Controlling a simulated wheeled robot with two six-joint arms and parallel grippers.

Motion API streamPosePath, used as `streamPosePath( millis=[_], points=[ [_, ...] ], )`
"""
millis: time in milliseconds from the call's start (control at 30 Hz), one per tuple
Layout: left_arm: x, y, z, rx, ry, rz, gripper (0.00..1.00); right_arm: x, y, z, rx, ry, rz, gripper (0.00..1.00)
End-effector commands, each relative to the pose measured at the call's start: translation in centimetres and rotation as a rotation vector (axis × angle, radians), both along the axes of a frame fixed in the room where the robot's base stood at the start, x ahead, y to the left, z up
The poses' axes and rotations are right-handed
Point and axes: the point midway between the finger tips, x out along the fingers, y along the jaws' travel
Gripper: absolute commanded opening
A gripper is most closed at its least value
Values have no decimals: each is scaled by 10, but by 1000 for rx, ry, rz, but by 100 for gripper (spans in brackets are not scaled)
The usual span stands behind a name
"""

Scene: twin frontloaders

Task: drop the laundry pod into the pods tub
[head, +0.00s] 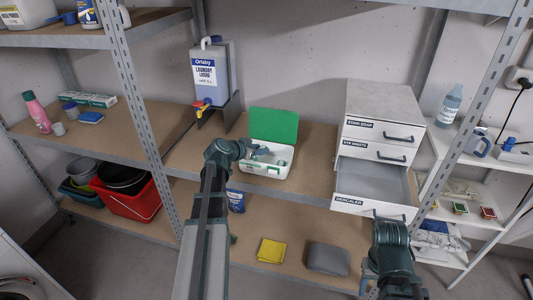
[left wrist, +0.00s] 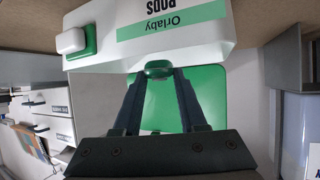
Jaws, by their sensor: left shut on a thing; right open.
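The white pods tub (head: 265,171) stands on the middle shelf with its green lid (head: 273,125) up. In the left wrist view the tub (left wrist: 150,38) appears upside down, its label reading Orlaby PODS. My left gripper (head: 256,151) is at the tub's opening. Its fingers (left wrist: 158,78) are shut on a small green-and-grey thing, the laundry pod (left wrist: 158,68), seen in front of the tub's wall and the lid. Whether the pod is below the rim I cannot tell. My right gripper (head: 388,222) is open by the lower drawer's front; its fingertips are mostly hidden.
A drawer unit (head: 383,103) stands right of the tub, its descaler drawer (head: 350,203) pulled out. A laundry liquid dispenser (head: 211,75) is behind on the left. A yellow cloth (head: 271,251) and a grey cloth (head: 328,259) lie on the lower shelf. A metal post (head: 140,110) stands at left.

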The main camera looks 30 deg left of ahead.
Motion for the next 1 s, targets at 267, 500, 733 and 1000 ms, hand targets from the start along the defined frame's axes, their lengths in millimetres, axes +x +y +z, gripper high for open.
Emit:
streamPosePath(
  millis=[267, 500, 733, 1000],
  points=[
    [0, 0, 1, 0, 0, 0, 52, 0, 0, 0, 0, 0, 0, 50],
    [0, 0, 0, 0, 0, 0, 76, 0, 0, 0, 0, 0, 0, 50],
    [-3, 0, 2, 0, 0, 0, 76, 0, 0, 3, 0, 0, 0, 50],
    [-43, 4, 28, -1, 0, 3, 76, 0, 0, 28, 0, 0, 0, 50]
  ],
)
